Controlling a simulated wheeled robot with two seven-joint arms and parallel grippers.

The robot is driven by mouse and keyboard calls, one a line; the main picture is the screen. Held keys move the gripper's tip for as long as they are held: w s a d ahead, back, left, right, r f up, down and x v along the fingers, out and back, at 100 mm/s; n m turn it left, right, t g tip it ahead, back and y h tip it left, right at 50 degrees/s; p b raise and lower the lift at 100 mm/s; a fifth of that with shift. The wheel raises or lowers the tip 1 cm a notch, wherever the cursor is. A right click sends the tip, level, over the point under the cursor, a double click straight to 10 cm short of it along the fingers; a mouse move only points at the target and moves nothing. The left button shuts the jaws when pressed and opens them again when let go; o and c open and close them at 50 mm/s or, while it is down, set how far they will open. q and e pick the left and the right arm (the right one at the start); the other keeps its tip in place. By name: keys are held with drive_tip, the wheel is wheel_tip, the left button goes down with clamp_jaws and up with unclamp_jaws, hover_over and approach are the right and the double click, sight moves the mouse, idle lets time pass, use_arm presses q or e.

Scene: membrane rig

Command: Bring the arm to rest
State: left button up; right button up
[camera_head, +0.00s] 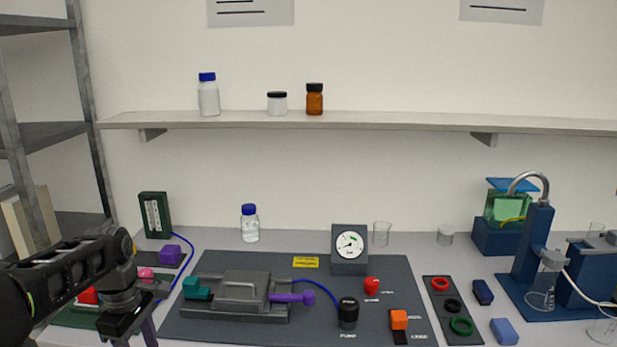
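My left arm reaches in from the left edge, and my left gripper (130,330) hangs downward at the lower left. It is over the bench beside the left edge of the dark rig mat (215,335). Its fingertips run toward the bottom edge of the picture, so I cannot tell whether they are apart or closed. I see nothing clearly held in it. My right arm and gripper are not in view. On the mat stands a grey membrane cell (245,287) with a teal block (197,288) at its left and a purple handle (292,297) at its right.
Close behind my gripper are a green tray (75,318) with a red block and a purple block (170,252). The mat also bears a gauge (349,245), a black pump knob (348,312) and an orange switch (399,319). Blue stands (535,245) fill the right. A metal rack (88,110) rises left.

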use_arm(q)
drive_tip(key=s+d+f+m+h, duration=0.15)
drive_tip(key=d+f+m, duration=0.25)
drive_tip(key=d+f, duration=0.65)
drive_tip(key=s+d+f+m+h, duration=0.15)
drive_tip(key=d+f+m, duration=0.4)
drive_tip(key=f, duration=0.85)
drive_tip(key=s+d+f+m, duration=0.2)
drive_tip(key=s+d+f, duration=0.4)
drive_tip(key=s, duration=0.4)
drive_tip(key=s+d+f+m, duration=0.3)
drive_tip(key=s+d+f, duration=0.3)
drive_tip(key=s, duration=0.3)
drive_tip(key=shift+s+d+f+m+h, duration=0.3)
drive_tip(key=shift+s+d+m+h, duration=0.1)
drive_tip(key=shift+d, duration=0.1)
